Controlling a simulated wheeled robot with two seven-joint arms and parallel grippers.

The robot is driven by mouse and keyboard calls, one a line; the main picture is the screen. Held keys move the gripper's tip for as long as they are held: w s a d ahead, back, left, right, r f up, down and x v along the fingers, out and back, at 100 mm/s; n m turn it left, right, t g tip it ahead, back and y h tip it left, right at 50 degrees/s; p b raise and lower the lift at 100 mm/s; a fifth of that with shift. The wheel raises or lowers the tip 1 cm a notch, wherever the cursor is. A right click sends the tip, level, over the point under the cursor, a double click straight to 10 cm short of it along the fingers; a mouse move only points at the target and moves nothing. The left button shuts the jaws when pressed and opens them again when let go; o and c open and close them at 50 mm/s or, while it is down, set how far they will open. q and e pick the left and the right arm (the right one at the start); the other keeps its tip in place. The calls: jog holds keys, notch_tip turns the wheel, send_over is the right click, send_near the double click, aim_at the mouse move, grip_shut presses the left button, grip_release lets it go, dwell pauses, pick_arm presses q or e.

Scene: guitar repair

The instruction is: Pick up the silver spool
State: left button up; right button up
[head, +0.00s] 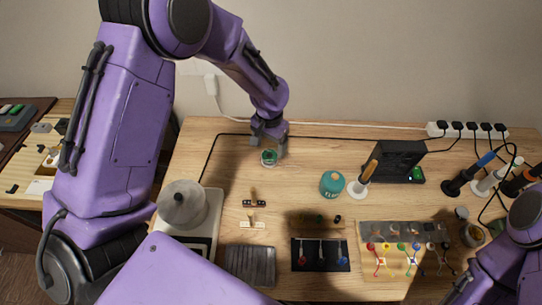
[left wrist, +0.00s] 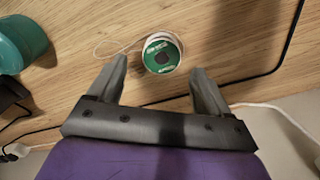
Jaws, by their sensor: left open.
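The silver spool (head: 268,158) has a green label on its face and stands on the wooden table toward the back. In the left wrist view, the spool (left wrist: 161,52) lies between and slightly beyond the fingertips, with a thin loose strand of wire trailing to its left. My left gripper (head: 270,143) is open above the spool, pointing down, and it also shows in the left wrist view (left wrist: 159,66). A gap shows on both sides of the spool. My right arm shows at the lower right, but its gripper is out of view.
A black box (head: 398,160) is farther right. A black cable (head: 225,135) runs behind the gripper. A power strip (head: 465,130) lies at the back edge.

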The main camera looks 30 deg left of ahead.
aim_at(269, 156)
pick_arm(q)
jog(key=f+p, duration=0.1)
jog(key=f, duration=0.4)
jog(key=shift+a+f, duration=0.1)
jog(key=shift+a, duration=0.1)
jog(key=c, duration=1)
